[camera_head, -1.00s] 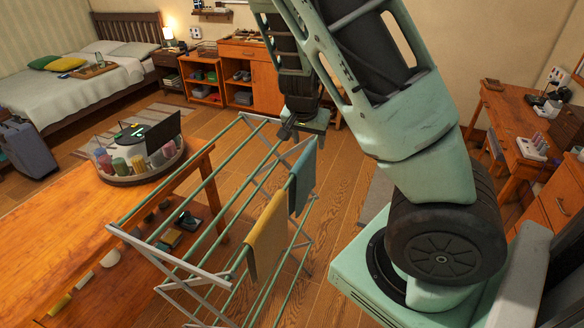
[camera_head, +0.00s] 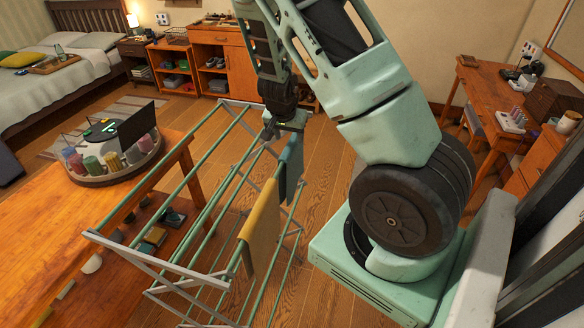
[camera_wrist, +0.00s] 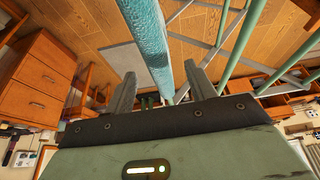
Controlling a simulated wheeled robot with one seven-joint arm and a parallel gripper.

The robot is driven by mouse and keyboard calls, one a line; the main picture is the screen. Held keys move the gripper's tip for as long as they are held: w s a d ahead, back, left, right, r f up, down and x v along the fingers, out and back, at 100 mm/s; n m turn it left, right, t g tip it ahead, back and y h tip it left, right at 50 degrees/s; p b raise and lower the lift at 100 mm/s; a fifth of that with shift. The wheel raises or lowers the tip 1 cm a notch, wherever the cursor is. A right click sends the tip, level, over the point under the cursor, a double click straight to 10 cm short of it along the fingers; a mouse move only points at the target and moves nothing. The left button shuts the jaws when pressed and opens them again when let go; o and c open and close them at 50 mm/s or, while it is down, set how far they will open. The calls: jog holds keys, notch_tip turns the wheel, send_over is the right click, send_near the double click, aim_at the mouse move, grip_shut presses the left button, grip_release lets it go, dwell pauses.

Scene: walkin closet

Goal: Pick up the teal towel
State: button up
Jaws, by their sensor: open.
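The teal towel (camera_head: 291,168) hangs over a rail of the drying rack (camera_head: 228,187), behind the yellow towel (camera_head: 260,226). My gripper (camera_head: 268,133) is at the top of the teal towel and hides part of it in the head view. In the wrist view, the teal towel (camera_wrist: 150,40) runs down from the top edge, and its lower end shows in the gap between the two spread fingers of my gripper (camera_wrist: 161,88). The jaws are open. I cannot tell whether a finger touches the cloth.
A wooden table (camera_head: 60,225) with a round tray of colored rolls (camera_head: 115,160) stands left of the rack. A bed (camera_head: 75,75) and orange cabinets (camera_head: 220,55) are at the back. A desk (camera_head: 495,105) is at the right. Bare floor lies behind the rack.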

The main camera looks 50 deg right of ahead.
aim_at(292, 141)
jog(key=shift+x, duration=1)
jog(key=shift+d+x, duration=0.15)
jog(key=shift+x, duration=0.8)
jog(key=shift+d+x, duration=0.15)
jog(key=shift+x, duration=0.85)
jog(key=shift+d+f, duration=0.15)
jog(key=shift+f, duration=0.3)
jog(key=shift+f, duration=0.25)
grip_shut()
